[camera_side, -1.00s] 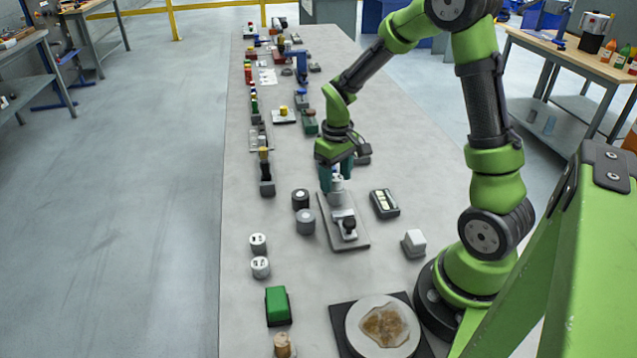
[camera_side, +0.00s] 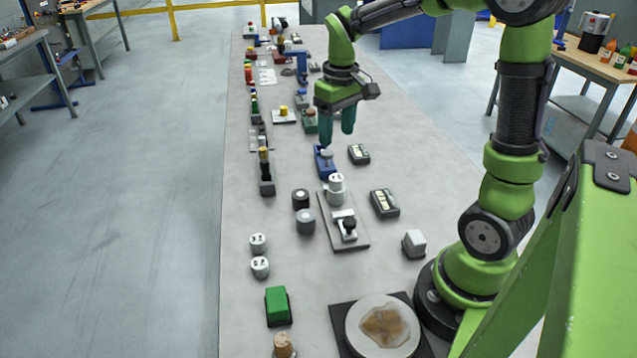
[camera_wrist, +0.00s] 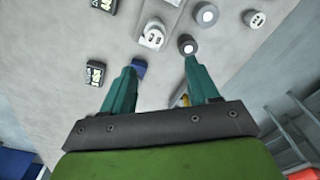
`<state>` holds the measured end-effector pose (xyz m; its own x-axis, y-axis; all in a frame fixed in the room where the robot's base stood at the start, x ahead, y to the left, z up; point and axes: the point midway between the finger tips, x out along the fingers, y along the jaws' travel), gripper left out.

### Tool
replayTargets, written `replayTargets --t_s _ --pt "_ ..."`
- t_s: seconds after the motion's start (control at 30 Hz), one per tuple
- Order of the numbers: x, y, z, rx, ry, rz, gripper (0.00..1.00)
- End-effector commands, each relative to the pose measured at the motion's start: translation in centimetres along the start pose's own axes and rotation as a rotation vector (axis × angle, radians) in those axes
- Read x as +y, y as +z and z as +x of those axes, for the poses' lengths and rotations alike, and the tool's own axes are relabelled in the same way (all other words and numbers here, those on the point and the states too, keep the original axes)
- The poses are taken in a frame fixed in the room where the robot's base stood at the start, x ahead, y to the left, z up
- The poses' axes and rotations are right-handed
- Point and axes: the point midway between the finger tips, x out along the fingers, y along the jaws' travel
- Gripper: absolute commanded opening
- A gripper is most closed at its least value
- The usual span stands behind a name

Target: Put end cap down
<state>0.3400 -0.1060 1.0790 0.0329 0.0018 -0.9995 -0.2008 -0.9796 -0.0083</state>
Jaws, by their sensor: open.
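A white round end cap (camera_side: 336,183) with dark marks on top sits upright at the far end of a grey fixture plate (camera_side: 358,238). Whether it rests on the plate itself or on a seat beneath it is hidden. A dark-knobbed clamp (camera_side: 348,226) stands nearer on the same plate. The cap also shows in the wrist view (camera_wrist: 152,36), beyond the fingertips. My gripper (camera_side: 337,135) is open and empty, raised above the bench and farther back than the cap, apart from it. Its two green fingers spread wide in the wrist view (camera_wrist: 160,76).
Two similar white caps (camera_side: 259,255) stand at the left front. A dark cylinder (camera_side: 300,199) and a grey cylinder (camera_side: 306,222) stand left of the plate. A blue block (camera_side: 325,160) lies below my gripper. Dark-cased boxes (camera_side: 384,203) sit to the right.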

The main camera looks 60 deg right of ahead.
Motion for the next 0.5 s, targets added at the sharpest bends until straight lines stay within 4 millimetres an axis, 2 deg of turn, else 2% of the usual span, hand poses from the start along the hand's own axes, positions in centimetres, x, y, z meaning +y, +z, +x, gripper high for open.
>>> replayTargets --t_s 0.17,0.23,0.4,0.5 --pt "-4.3 3.3 -3.3 0.168 -0.06 0.026 0.6" --pt "-6.2 5.2 -4.3 0.247 -0.1 0.046 0.6" --pt "-9.6 9.5 -5.7 0.408 -0.215 0.096 0.6" --pt "-10.7 11.3 -5.9 0.471 -0.272 0.121 0.6"
